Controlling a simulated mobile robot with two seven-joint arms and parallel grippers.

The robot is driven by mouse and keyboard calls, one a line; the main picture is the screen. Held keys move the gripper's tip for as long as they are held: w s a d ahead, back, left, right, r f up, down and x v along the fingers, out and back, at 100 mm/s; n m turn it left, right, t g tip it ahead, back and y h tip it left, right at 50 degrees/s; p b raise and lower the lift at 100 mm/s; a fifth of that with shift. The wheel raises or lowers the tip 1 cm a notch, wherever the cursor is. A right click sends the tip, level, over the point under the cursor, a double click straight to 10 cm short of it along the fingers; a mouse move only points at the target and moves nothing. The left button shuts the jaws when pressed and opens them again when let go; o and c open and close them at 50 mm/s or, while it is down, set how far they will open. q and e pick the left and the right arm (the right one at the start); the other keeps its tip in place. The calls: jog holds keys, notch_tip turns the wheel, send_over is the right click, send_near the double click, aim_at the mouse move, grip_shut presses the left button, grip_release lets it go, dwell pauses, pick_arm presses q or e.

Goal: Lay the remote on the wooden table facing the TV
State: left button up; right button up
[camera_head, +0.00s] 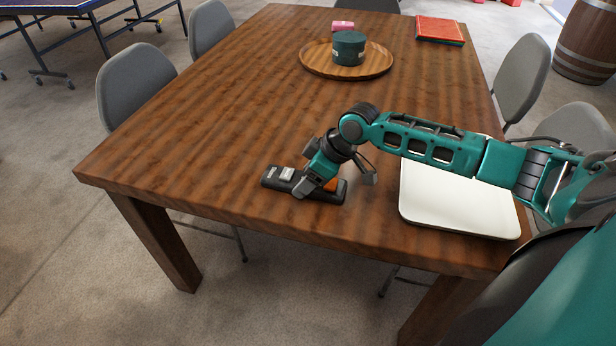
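The remote (276,178) is a dark, long object with pale grey and orange parts, and it is at the near edge side of the wooden table (210,150). It appears to lie flat on the wood. My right gripper (338,186) reaches in from the right and is low over the right part of the remote, covering some of it. Its two grey fingertips look spread apart, one over the remote and one to its right. I cannot tell whether either finger touches it. My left gripper is not in view. No TV is in view.
A white tray-like slab (455,208) lies right of the remote, under my arm. A round wooden tray (318,68) with a dark green tin (349,48), a pink item (343,26) and a red book (440,29) are farther back. Grey chairs (135,85) flank the table. Its left half is clear.

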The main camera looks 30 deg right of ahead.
jog(key=o, duration=0.8)
jog(key=shift+f, duration=0.1)
jog(key=o, duration=0.4)
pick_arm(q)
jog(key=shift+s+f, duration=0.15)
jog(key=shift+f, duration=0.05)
pick_arm(e)
jog(key=shift+o, duration=0.2)
jog(key=p+v, duration=0.2)
jog(key=v, duration=0.9)
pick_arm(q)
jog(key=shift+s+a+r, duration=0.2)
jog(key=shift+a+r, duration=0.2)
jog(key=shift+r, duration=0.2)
pick_arm(e)
jog(key=shift+s+d+r, duration=0.15)
jog(key=shift+d+r, duration=0.05)
jog(key=shift+r, duration=0.4)
jog(key=shift+a, duration=0.1)
